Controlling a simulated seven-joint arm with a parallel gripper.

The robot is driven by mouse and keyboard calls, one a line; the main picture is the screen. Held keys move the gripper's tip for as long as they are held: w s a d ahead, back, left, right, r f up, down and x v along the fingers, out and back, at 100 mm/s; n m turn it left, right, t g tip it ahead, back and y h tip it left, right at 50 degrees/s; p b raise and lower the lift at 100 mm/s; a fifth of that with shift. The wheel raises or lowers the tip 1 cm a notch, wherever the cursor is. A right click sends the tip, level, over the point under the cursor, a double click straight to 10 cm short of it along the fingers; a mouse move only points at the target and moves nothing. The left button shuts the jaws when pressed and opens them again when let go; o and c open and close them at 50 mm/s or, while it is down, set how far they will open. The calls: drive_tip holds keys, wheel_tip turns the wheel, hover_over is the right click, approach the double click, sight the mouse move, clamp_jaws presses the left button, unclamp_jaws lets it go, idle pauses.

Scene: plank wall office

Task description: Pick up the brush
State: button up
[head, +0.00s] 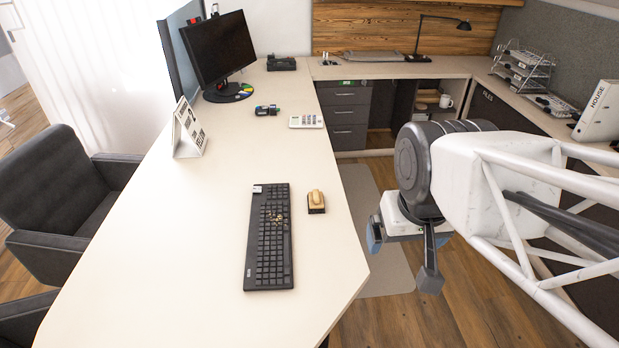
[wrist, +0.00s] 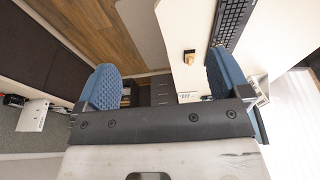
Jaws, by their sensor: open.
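The brush (head: 316,201) is small, with a tan wooden top and a dark underside. It lies on the white desk (head: 215,220), just right of the keyboard (head: 268,240) and near the desk's right edge. It also shows in the wrist view (wrist: 189,57), small and between the two finger lines but some way off. My gripper (head: 402,256) is right of the desk edge, over the floor and apart from the brush. In the wrist view, its two blue ridged fingers (wrist: 165,78) stand wide apart with nothing between them.
A desk calendar (head: 189,130), a calculator (head: 306,121) and a monitor (head: 219,50) stand farther back on the desk. Grey chairs (head: 75,180) are at the left. A side desk with paper trays (head: 523,68) runs along the right. The desk front is clear.

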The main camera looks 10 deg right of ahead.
drive_tip(key=shift+o, duration=0.2)
drive_tip(key=shift+w, duration=0.1)
drive_tip(key=n+g, duration=0.3)
drive_tip(key=n, duration=1.4)
hover_over(317, 194)
drive_tip(key=f, duration=2.7)
drive_tip(key=shift+s+d+f, duration=0.1)
drive_tip(key=shift+s+f, duration=0.15)
drive_tip(key=shift+f, duration=0.05)
drive_tip(key=shift+w+f+n, duration=0.3)
drive_tip(key=shift+f, duration=0.15)
drive_tip(key=shift+f, duration=1.25)
